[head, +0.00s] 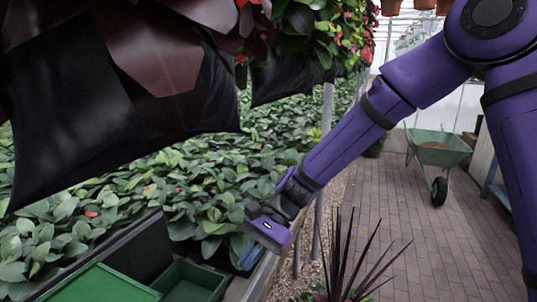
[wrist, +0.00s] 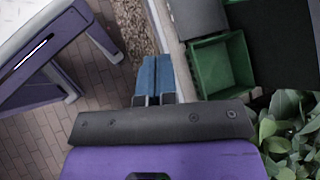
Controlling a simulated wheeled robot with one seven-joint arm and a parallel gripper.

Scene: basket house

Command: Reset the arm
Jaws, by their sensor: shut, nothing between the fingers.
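My gripper (head: 250,256) hangs at the end of my purple arm, low in the middle of the head view, beside the edge of the planting bed. In the wrist view my gripper (wrist: 156,70) points away with its two blue fingers pressed together and nothing between them. The arm reaches down and to the left from the upper right of the head view.
Green crates (head: 190,283) stand by the bed's edge, left of my gripper; one also shows in the wrist view (wrist: 222,65). Leafy plants (head: 130,190) fill the bed. Dark hanging bags (head: 110,90) are upper left. A wheelbarrow (head: 437,148) stands on the brick path (head: 400,220).

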